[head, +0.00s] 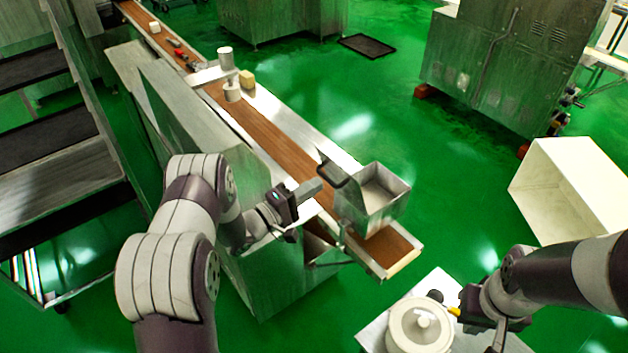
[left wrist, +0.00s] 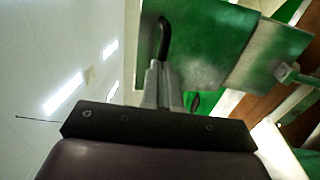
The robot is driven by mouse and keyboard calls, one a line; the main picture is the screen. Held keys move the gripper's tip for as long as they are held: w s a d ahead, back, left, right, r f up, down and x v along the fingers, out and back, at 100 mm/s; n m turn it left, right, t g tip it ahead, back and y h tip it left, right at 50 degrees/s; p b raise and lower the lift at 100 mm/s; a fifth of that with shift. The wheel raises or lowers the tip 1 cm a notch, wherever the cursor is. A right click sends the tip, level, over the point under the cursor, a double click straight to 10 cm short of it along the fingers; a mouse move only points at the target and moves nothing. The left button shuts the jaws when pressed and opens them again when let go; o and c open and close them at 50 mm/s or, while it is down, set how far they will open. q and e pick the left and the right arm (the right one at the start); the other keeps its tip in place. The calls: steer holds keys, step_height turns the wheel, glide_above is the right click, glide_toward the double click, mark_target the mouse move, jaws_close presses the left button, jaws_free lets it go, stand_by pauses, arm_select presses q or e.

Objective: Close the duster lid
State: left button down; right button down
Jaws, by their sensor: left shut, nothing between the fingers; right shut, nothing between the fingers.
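The duster (head: 385,212) is an open-topped metal box above the front end of the conveyor. Its metal lid (head: 350,194) stands raised on the box's left side. The lid has a dark curved handle, which also shows in the left wrist view as a black handle (left wrist: 165,38) on the shiny, green-reflecting lid (left wrist: 205,45). My left gripper (head: 318,185) is shut and empty, just left of the lid. In the left wrist view its fingertips (left wrist: 157,68) are close to the handle's lower end; I cannot tell whether they touch. My right gripper (head: 462,311) is shut at the lower right, away from the duster.
The brown conveyor belt (head: 265,135) runs to the far left, with white cylindrical parts (head: 232,88) above it. A white lidded pot (head: 420,325) stands on a small table beside my right gripper. A white bin (head: 560,190) stands at right. Green floor is clear behind the duster.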

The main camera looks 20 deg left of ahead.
arm_select(q)
steer(key=shift+w+d, duration=0.1)
steer(key=shift+w, duration=0.35)
steer(key=shift+d, duration=0.1)
